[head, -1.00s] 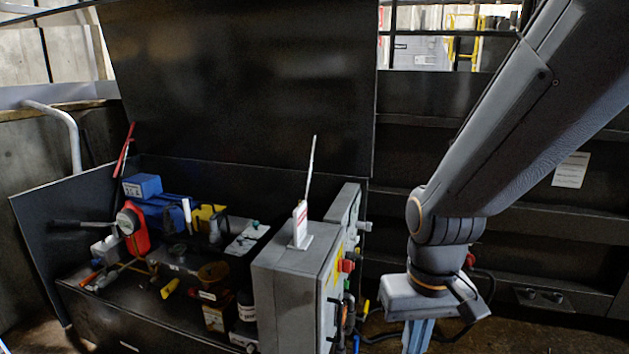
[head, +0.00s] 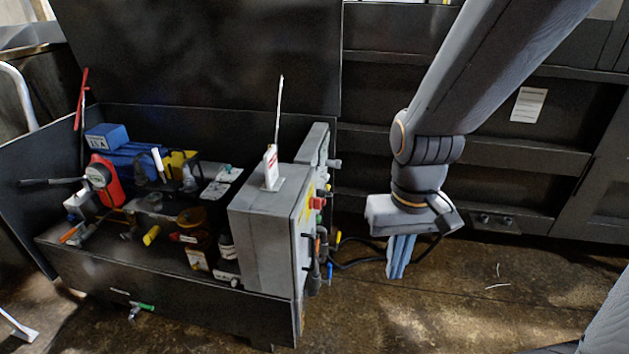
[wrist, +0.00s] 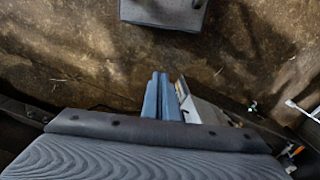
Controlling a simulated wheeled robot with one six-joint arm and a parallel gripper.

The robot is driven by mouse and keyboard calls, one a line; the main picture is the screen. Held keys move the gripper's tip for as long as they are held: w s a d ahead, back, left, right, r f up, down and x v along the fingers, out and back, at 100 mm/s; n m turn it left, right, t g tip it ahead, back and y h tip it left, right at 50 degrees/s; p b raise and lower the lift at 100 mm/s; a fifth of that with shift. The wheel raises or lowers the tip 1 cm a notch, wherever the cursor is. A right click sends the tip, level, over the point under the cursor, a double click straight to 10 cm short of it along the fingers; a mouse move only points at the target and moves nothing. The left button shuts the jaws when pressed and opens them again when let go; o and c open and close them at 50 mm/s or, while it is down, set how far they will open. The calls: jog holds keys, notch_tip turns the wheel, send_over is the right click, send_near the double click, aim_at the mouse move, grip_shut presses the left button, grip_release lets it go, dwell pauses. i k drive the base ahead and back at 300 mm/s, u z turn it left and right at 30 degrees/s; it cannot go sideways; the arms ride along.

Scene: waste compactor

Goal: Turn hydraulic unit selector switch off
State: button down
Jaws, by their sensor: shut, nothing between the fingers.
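The hydraulic unit is a grey box (head: 262,240) at the front right corner of the black workbench. Its right face carries a red knob or button (head: 318,203) and several other fittings, seen at a steep angle. I cannot tell which fitting is the selector switch or how it is set. My gripper (head: 399,268) hangs pointing down, to the right of the box and clear of it. Its blue-grey fingers are shut and empty; they also show in the wrist view (wrist: 160,100), beside part of the grey box.
The black workbench (head: 160,300) holds a blue toolbox (head: 130,150), a red tool and several containers. A thin white antenna (head: 279,115) rises from the box. Hoses and cables (head: 355,245) run beside it. Open brown floor (head: 450,300) lies to the right.

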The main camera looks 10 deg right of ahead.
aim_at(320, 193)
jog(key=k, duration=1.2)
jog(key=z, duration=0.65)
jog(key=i, duration=1.9)
jog(key=u, duration=0.7)
